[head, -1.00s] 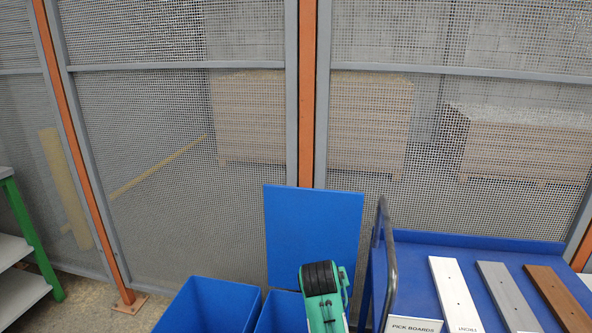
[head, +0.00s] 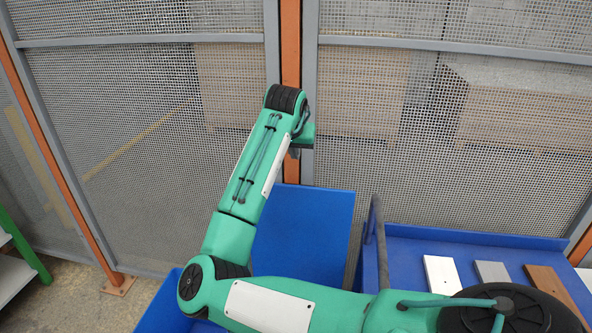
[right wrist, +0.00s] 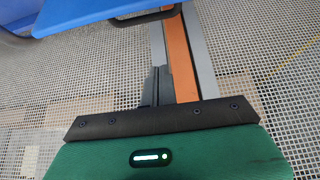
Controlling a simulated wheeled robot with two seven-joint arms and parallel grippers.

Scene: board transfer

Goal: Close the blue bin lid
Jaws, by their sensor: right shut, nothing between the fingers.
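The blue bin lid (head: 305,238) stands raised and nearly upright in the head view, in front of the mesh fence. Part of a blue bin (head: 172,305) shows at the bottom left, mostly behind my right arm. My right gripper (head: 294,153) is above the lid's top edge, near the orange post, partly hidden by its wrist. In the right wrist view the gripper's dark fingers (right wrist: 155,85) are shut and empty. A blue panel (right wrist: 75,14) with a dark bar lies beyond them; I cannot tell whether it is the lid. My left gripper is not in view.
A blue cart (head: 470,245) with a grey handle (head: 376,250) stands right of the lid, carrying a white board (head: 441,274), a grey one and a brown one. The fence with its orange post (head: 290,50) closes off the back.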

